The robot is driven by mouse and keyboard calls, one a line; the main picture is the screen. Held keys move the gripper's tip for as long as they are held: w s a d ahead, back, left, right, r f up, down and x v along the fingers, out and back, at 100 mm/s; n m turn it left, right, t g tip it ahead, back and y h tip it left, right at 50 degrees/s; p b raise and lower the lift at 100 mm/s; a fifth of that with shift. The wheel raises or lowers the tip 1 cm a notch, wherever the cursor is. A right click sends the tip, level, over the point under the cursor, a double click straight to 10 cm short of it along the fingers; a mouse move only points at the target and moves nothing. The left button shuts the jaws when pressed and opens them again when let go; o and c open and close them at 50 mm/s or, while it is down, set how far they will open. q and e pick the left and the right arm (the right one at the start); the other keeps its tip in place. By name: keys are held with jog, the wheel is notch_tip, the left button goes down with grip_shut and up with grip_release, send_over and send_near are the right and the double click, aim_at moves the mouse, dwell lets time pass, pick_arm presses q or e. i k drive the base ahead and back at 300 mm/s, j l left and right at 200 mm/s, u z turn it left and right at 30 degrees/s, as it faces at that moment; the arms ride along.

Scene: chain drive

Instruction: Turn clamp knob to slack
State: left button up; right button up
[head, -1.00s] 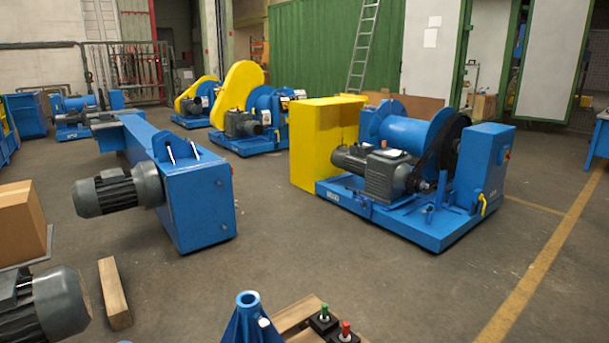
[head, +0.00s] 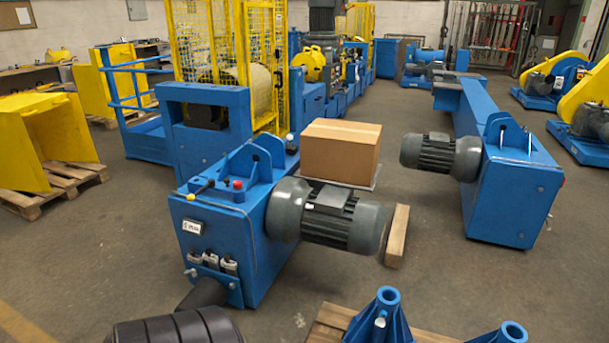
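I cannot pick out a clamp knob for certain. The nearest machine is a blue gearbox-like housing (head: 215,240) at left of centre in the head view, with a grey motor (head: 330,212) on its right side. On its top are a small red knob (head: 237,184) and a small yellow-tipped handle (head: 200,190). Its front has a white label (head: 192,227) and several small metal fittings (head: 210,262). Neither of my grippers is in view. No chain drive can be made out clearly.
A cardboard box (head: 340,150) stands behind the motor. A wooden beam (head: 397,235) lies on the floor. Blue stands (head: 383,315) and a pallet (head: 330,325) are at the bottom. A second blue machine (head: 515,190) is at right.

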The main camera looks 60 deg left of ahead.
aim_at(237, 184)
jog(key=u, duration=2.2)
jog(key=j+z, duration=0.15)
jog(key=j, duration=1.9)
jog(key=i+j+z, duration=0.1)
jog(key=i+j, duration=0.8)
jog(key=j, duration=0.25)
jog(key=z, duration=0.05)
